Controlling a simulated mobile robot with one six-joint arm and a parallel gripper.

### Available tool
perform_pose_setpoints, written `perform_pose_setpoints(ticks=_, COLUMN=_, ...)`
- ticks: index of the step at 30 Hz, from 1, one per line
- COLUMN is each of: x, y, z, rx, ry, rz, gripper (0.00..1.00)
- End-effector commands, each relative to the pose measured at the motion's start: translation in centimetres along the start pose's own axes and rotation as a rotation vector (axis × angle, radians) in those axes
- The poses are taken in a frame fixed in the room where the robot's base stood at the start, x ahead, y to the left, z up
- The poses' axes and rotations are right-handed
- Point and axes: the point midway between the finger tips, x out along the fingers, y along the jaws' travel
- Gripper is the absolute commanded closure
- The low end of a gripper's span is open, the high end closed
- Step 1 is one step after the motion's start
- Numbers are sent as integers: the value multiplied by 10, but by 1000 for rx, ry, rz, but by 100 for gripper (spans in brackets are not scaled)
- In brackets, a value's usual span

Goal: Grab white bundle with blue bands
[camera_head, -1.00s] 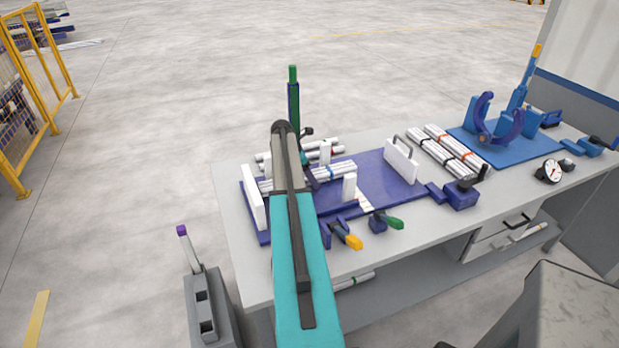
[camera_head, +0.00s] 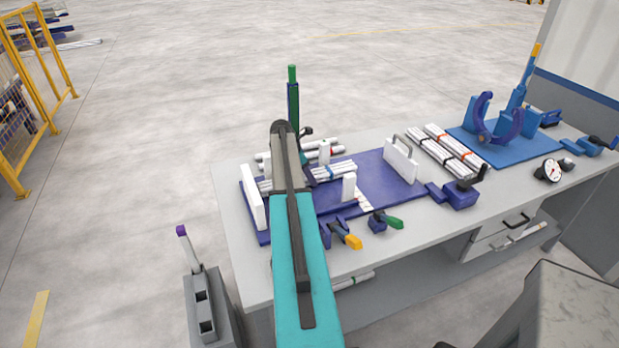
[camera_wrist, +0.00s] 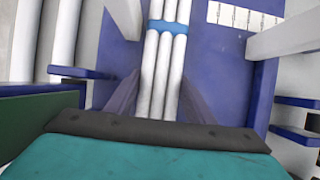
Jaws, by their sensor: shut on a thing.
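The white bundle with blue bands (camera_head: 335,171) lies over the dark blue fixture plate (camera_head: 385,178), beside white upright blocks. Its near part is hidden behind my arm in the head view. In the wrist view the bundle (camera_wrist: 164,62) runs up the middle, with one blue band (camera_wrist: 168,27) showing. My gripper (camera_wrist: 160,98) has a finger on each side of the bundle and is shut on it. In the head view the fingers are hidden behind my arm. I cannot tell whether the bundle touches the plate.
White uprights (camera_head: 349,187) and (camera_wrist: 280,38) a white block stand close to the bundle. More pipes (camera_head: 325,145) lie behind it. Bundles with black and orange bands (camera_head: 455,148) lie to the right. Clamps with yellow (camera_head: 352,241) and green handles (camera_head: 393,222) sit at the front.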

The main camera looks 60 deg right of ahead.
Motion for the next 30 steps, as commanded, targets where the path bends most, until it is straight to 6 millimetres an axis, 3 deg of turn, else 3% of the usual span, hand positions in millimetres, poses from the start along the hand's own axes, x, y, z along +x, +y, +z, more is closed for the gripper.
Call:
perform_pose_setpoints(ticks=14, x=-20, y=1, z=9, rx=1, ry=-1, rz=3, gripper=84)
perform_pose_setpoints(ticks=30, x=-101, y=2, z=45, rx=0, ry=-2, rz=4, gripper=84)
